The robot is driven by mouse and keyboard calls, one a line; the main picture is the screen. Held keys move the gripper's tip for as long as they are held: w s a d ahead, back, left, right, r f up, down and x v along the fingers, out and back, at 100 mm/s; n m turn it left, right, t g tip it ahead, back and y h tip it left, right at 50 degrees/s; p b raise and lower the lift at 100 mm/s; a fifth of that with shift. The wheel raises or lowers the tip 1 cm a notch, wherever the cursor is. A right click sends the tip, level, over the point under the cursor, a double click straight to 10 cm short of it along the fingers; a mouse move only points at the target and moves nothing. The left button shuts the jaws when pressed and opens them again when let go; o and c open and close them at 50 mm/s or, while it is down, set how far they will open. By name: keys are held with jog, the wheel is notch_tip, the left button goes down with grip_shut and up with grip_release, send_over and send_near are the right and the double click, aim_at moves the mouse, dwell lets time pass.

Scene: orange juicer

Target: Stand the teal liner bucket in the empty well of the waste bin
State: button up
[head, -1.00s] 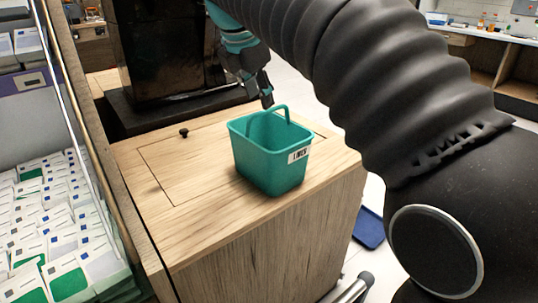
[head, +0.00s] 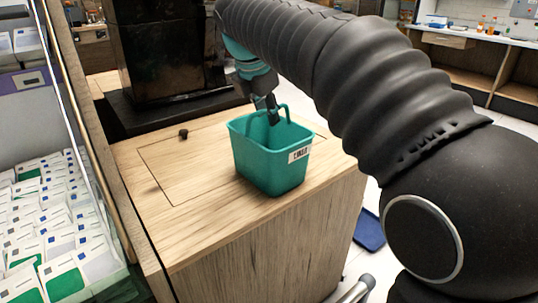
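The teal liner bucket (head: 265,165) stands upright on the wooden cabinet top, near its front right edge. It has a white label with dark lettering and a raised loop handle (head: 288,112). My gripper (head: 271,113) points down at the bucket's far rim, its dark fingertips overlapping the handle's upper left part. I cannot tell whether the fingers touch the handle or whether they are open or shut. No waste bin or empty well can be made out in this view.
The wooden cabinet (head: 200,225) has a panel outline and a small black knob (head: 183,134) on top. A tall black machine (head: 170,50) stands behind. A rack of white and green packets (head: 60,235) is at left. A blue flat object (head: 369,231) lies on the floor at right.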

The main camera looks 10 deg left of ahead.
grip_shut()
